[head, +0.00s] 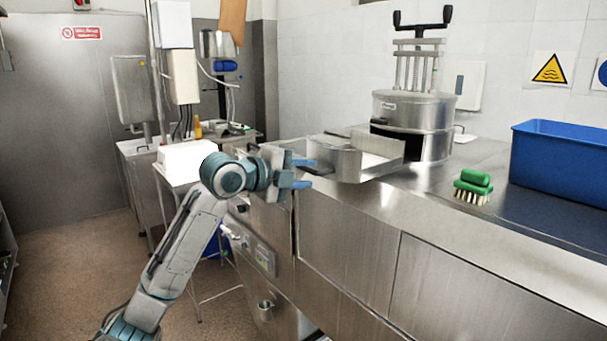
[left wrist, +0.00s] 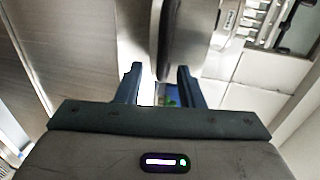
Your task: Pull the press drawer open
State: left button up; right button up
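The press (head: 412,118) is a steel cylinder with a black-handled screw frame on top, standing on the steel counter. Its open-topped steel drawer (head: 381,172) juts out to the left from the press's base, with a rounded piece at its outer end. My left gripper (head: 305,173) is at the left of this end, its two blue fingers apart. In the left wrist view, the fingers (left wrist: 160,78) are spread, with a steel edge (left wrist: 163,65) reaching down between their tips. I see no clear contact with either finger. My right gripper is not in view.
A green brush (head: 473,187) lies on the counter (head: 440,210) right of the drawer. A blue basket (head: 563,160) stands at the right end. A white box (head: 185,158) sits on a stand behind my left arm. Floor at the left is free.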

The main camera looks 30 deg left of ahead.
pick_arm(q)
jog(key=b+v, duration=0.6)
jog(key=v, duration=0.4)
jog(key=shift+s+b, duration=0.3)
jog(key=shift+s, duration=0.1)
jog(key=shift+a, duration=0.1)
dwell(0.3)
